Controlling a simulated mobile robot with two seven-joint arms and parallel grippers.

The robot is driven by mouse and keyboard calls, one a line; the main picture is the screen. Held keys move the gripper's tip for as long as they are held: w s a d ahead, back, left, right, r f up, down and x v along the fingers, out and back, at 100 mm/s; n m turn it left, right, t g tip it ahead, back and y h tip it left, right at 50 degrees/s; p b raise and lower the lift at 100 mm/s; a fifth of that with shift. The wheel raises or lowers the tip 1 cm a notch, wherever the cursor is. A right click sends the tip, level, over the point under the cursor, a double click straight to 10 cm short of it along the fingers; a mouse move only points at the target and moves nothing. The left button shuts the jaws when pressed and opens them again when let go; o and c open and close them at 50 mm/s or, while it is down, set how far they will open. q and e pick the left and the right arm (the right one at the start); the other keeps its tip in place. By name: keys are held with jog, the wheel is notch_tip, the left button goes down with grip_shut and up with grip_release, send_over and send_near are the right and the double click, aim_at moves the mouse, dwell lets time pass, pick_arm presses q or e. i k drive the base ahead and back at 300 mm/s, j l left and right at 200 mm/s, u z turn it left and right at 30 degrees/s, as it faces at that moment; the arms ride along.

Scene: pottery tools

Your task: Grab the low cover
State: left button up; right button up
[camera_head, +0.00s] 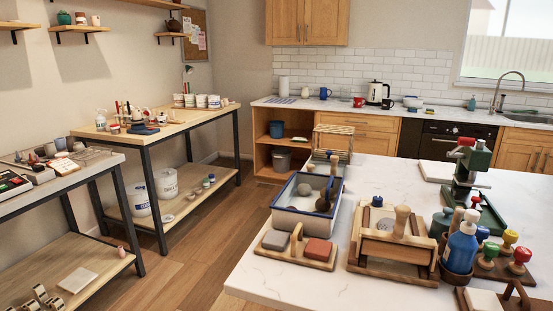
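I cannot tell for sure which object is the low cover. On the white counter (266,272) in front stands a wooden box-like piece (388,247) with an upright knob-shaped handle, on a wooden base. Left of it is a blue-rimmed basin (280,215) with a few rounded items inside. In front of the basin is a wooden tray (270,243) with a handle, a grey block (275,239) and a red block (318,249). Neither of my grippers is in view.
A green press (471,180), a blue bottle (461,249) and colored knobbed stamps (520,258) crowd the counter's right side. Workbenches (172,132) with lower shelves stand at the left. Wooden floor (200,258) lies open between them and the counter.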

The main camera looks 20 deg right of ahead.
aim_at(320, 160)
jog(key=i+j+u, duration=0.2)
jog(key=u, duration=0.3)
jog(key=i+u, duration=0.45)
jog(key=i+j, duration=0.2)
jog(key=i, duration=0.3)
jog(key=i+j+z, duration=0.15)
jog(key=i, duration=0.35)
jog(key=i+z, duration=0.75)
jog(key=z, duration=0.15)
jog(key=i+l+z, duration=0.1)
jog(key=i+z, duration=1.15)
jog(key=i, duration=1.85)
jog(key=i+z, duration=0.1)
jog(key=i, duration=0.45)
jog(key=i+j+z, duration=0.15)
jog(key=i, duration=0.45)
jog(key=i+z, duration=0.4)
jog(key=i+j+z, duration=0.15)
jog(key=i+z, duration=0.3)
